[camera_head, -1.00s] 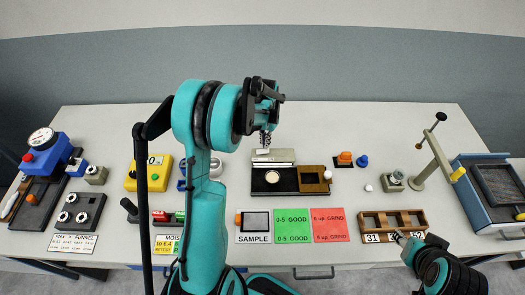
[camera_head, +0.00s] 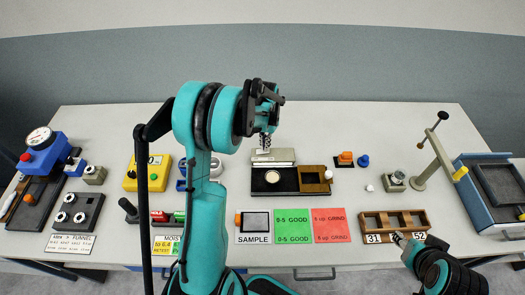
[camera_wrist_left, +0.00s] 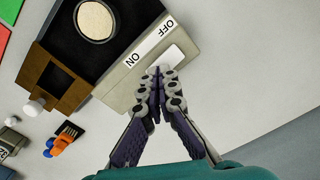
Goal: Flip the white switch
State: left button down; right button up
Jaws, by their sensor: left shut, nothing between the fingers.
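The white switch (camera_wrist_left: 174,61) looks like a pale plate on the top of a beige-grey housing (camera_wrist_left: 125,88), next to a white label reading ON and OFF (camera_wrist_left: 150,40). My right gripper (camera_head: 400,239) is small in the head view, by the wooden rack.
The dark tray (camera_head: 288,186) holds a round pale disc (camera_head: 272,177) and a brown frame (camera_head: 315,181). Orange (camera_head: 345,157) and blue (camera_head: 363,161) parts stand to the right. Green and red cards (camera_head: 330,225) lie in front. The table behind the housing is clear.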

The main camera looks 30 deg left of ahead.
pick_arm(q)
jog(key=shift+f+b, duration=0.55)
jog(key=shift+f, duration=0.15)
jog(key=shift+r, duration=0.1)
jog(key=shift+r+p, duration=2.2)
jog(key=shift+r, duration=1.3)
jog(key=s+d+r+t+b, duration=0.4)
jog(key=s+d+r+b, duration=0.15)
jog(key=s+d, duration=0.35)
jog(key=s+d+f+t+b, duration=0.3)
jog(key=s+d+b, duration=0.3)
jog(key=s, duration=0.4)
jog(key=shift+d+f, duration=0.25)
jog(key=shift+f, duration=0.3)
